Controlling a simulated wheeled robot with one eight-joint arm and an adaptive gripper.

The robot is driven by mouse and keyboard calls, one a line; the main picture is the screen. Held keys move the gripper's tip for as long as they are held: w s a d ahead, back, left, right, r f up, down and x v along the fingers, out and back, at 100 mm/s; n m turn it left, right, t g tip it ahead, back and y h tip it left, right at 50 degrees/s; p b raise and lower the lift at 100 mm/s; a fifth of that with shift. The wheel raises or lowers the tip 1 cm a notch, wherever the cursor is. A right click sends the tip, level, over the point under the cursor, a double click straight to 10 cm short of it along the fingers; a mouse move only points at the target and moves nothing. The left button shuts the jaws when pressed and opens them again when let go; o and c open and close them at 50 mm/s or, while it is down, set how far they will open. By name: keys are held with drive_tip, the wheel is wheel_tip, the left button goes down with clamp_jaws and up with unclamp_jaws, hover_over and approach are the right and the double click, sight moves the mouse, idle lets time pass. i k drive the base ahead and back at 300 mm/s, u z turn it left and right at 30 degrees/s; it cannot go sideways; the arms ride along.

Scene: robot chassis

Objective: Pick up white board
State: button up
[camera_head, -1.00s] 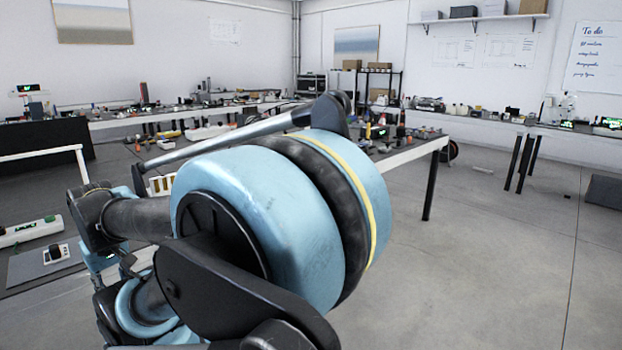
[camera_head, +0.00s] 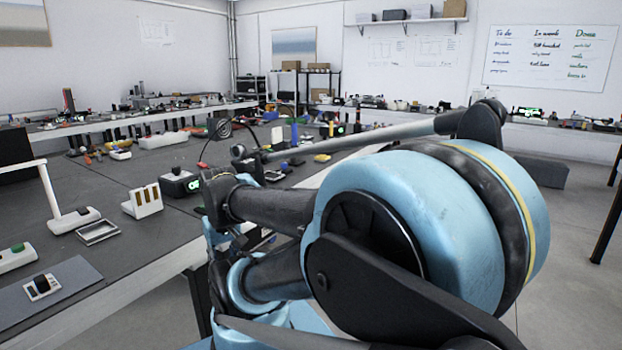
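A white board (camera_head: 550,57) with handwritten columns "To do", "In work" and "Done" hangs on the back wall at the right, far from my arm. On the near table, a small white slotted block (camera_head: 143,202) stands left of my arm, with a flat pale rectangular frame (camera_head: 98,232) beside it. I cannot tell which of these the task names. My arm's large blue joint fills the centre right and hides part of the table. My gripper is not clearly visible, and its fingers do not show.
The dark table (camera_head: 100,175) runs along the left and holds several small devices. A white lamp-like stand (camera_head: 70,215) and a grey pad with a switch (camera_head: 45,290) are near its front. Back tables are cluttered. Some open floor (camera_head: 575,240) shows at right.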

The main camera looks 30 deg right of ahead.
sight(41, 285)
drive_tip(key=z, duration=0.3)
drive_tip(key=k, duration=1.05)
drive_tip(key=z, duration=0.35)
drive_tip(key=i, duration=1)
drive_tip(key=u, duration=2)
